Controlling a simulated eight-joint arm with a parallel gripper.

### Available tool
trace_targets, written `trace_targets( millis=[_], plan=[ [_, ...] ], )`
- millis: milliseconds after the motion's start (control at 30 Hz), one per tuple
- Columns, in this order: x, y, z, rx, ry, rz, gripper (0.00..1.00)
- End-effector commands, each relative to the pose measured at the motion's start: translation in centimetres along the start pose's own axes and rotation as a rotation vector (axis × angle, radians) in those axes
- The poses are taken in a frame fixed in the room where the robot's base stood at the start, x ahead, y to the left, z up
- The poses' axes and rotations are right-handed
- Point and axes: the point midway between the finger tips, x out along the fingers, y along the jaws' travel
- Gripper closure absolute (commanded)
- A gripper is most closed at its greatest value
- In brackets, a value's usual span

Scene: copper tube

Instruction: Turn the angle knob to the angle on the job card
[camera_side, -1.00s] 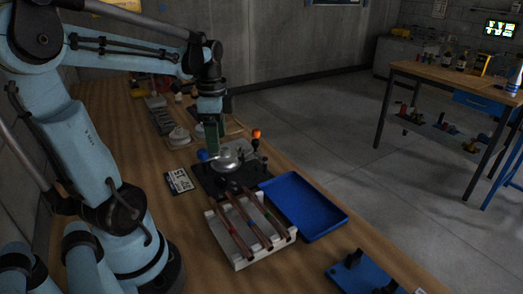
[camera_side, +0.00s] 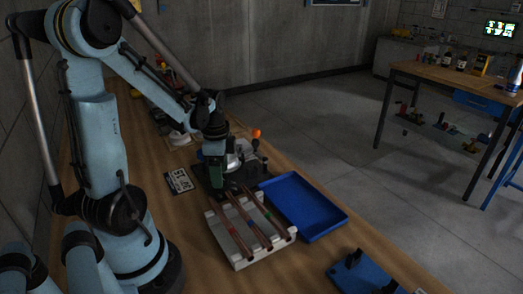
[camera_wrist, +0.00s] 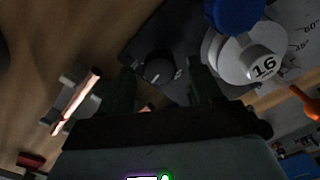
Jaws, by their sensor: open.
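A round black knob (camera_wrist: 160,68) with a small white mark sits on the dark base plate (camera_wrist: 137,38) of the bender. In the wrist view it lies between the two fingers of my gripper (camera_wrist: 162,72), which is open; I cannot tell whether the fingers touch it. In the side view my gripper (camera_side: 218,184) points down over the front of the plate and hides the knob. The job card (camera_side: 180,181) lies on the bench left of the plate; its writing is too small to read surely.
The bender's silver disc (camera_wrist: 232,58), a part marked 16 and a blue knob (camera_wrist: 236,14) are close to the right finger. An orange-tipped handle (camera_side: 256,134) stands behind. Copper tubes (camera_side: 250,221) lie on a white rack in front; a blue tray (camera_side: 303,207) is at right.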

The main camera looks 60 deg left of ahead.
Motion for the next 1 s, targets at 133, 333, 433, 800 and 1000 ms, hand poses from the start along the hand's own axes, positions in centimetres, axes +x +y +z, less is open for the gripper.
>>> trace_targets(
  millis=[133, 333, 433, 800, 1000],
  plan=[
    [0.91, 0.01, 0.0, 0.0, 0.0, 0.0, 0.36],
    [1.26, 0.03, 0.01, 0.0, 0.0, 0.0, 0.36],
    [1.25, 0.04, 0.01, 0.0, 0.0, 0.0, 0.36],
    [1.23, 0.04, 0.01, 0.0, 0.0, 0.0, 0.78],
    [1.22, 0.04, 0.01, -0.003, 0.0, 0.0, 0.92]
  ],
)
